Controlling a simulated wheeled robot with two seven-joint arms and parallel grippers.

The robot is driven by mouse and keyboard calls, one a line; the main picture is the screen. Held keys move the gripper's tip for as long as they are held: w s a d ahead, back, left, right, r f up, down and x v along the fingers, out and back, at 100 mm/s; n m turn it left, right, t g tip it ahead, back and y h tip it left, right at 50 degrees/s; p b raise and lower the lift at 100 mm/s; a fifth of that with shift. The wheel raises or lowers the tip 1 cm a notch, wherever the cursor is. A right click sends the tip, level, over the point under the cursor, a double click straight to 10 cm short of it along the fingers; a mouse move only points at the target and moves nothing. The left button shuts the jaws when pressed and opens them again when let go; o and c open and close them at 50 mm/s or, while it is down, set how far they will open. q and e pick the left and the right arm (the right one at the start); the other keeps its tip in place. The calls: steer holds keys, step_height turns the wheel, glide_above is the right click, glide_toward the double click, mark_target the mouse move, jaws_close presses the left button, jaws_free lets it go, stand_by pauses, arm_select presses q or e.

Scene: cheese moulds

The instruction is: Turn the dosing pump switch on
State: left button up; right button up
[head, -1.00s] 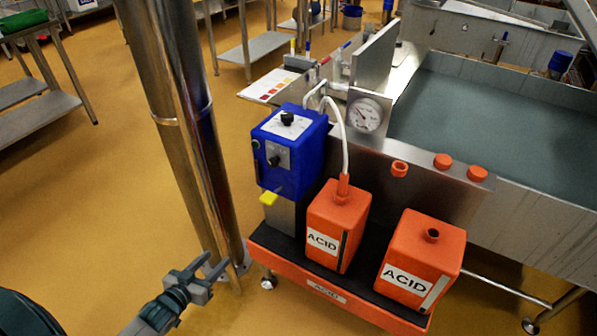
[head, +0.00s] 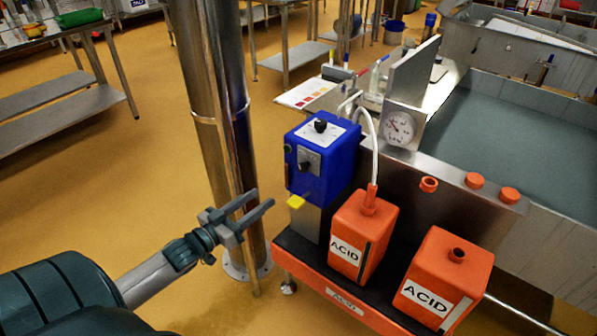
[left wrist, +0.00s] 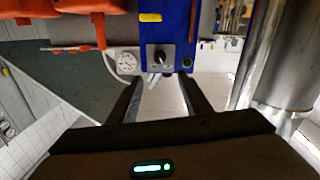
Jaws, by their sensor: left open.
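The blue dosing pump (head: 322,160) stands above the left end of the red acid cart. It has a black knob (head: 320,126) on top and a dark switch knob (head: 304,166) on a grey plate on its front face. In the left wrist view the pump (left wrist: 175,18) appears upside down, with the switch (left wrist: 158,57) ahead between the fingers. My left gripper (head: 262,205) is open and empty, left of and lower than the pump front, and apart from it. My right gripper is not in view.
A steel column (head: 222,130) stands close left of the pump, behind my left gripper. Two orange acid containers (head: 362,235) stand on the cart (head: 345,301); a white hose (head: 374,150) runs to one.

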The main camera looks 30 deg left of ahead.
arm_select(q)
steer(key=p, duration=0.1)
glide_toward(301, 169)
steer(key=w, duration=0.5)
steer(key=w+d, duration=0.1)
steer(key=w, duration=0.1)
steer(key=shift+w+f, duration=0.1)
steer(key=shift+w, duration=0.3)
steer(key=shift+w+d, duration=0.15)
steer(key=shift+w, duration=0.3)
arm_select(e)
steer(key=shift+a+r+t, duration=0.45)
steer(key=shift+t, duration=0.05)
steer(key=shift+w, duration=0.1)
arm_select(q)
steer(key=c, duration=1)
